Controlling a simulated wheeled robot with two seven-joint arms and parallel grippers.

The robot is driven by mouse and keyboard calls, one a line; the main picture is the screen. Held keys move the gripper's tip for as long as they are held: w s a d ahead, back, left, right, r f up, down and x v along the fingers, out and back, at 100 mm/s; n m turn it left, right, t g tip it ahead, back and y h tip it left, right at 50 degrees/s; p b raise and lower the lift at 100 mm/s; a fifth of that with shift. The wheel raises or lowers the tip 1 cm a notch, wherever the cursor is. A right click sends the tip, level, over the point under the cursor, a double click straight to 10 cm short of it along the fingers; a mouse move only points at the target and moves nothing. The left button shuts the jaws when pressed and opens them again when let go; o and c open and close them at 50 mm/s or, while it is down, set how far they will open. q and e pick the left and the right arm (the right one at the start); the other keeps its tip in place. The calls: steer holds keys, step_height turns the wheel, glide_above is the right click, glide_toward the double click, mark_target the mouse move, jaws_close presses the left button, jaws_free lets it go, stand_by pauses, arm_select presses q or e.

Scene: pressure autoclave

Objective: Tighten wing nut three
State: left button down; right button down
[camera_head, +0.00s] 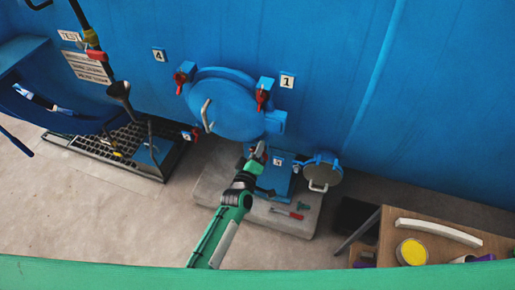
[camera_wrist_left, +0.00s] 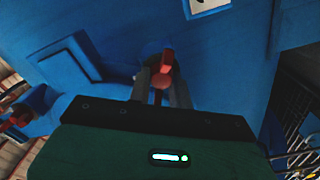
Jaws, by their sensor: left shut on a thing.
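The round blue autoclave door (camera_head: 225,106) has red wing nuts around its rim. One red wing nut (camera_head: 181,80) is at its upper left and another red wing nut (camera_head: 262,98) at its upper right. My left gripper (camera_head: 257,153) is at the door's lower right edge, by a small number plate (camera_head: 278,161) too small to read. In the left wrist view, its two fingers are shut on a red wing nut (camera_wrist_left: 166,62); the gripper hides this nut in the head view. Another red nut (camera_wrist_left: 18,121) shows at the left there. My right gripper is not in view.
A small round hatch (camera_head: 322,170) is right of the gripper. Loose red and green items (camera_head: 288,213) lie on the pale slab below. A wooden table (camera_head: 430,240) holds a yellow-topped round item (camera_head: 412,252). A dark grate (camera_head: 110,150) lies at left.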

arm_select(q)
steer(key=m+p, duration=0.1)
steer(key=m, duration=0.5)
steer(key=shift+s+d+r, duration=0.1)
steer(key=shift+d, duration=0.05)
steer(key=m, duration=0.6)
steer(key=shift+d, duration=0.15)
stand_by(0.4)
steer(key=c, duration=1.3)
jaws_free()
steer(key=shift+b+v, duration=1.8)
steer(key=shift+v, duration=5.15)
steer(key=shift+r, duration=0.1)
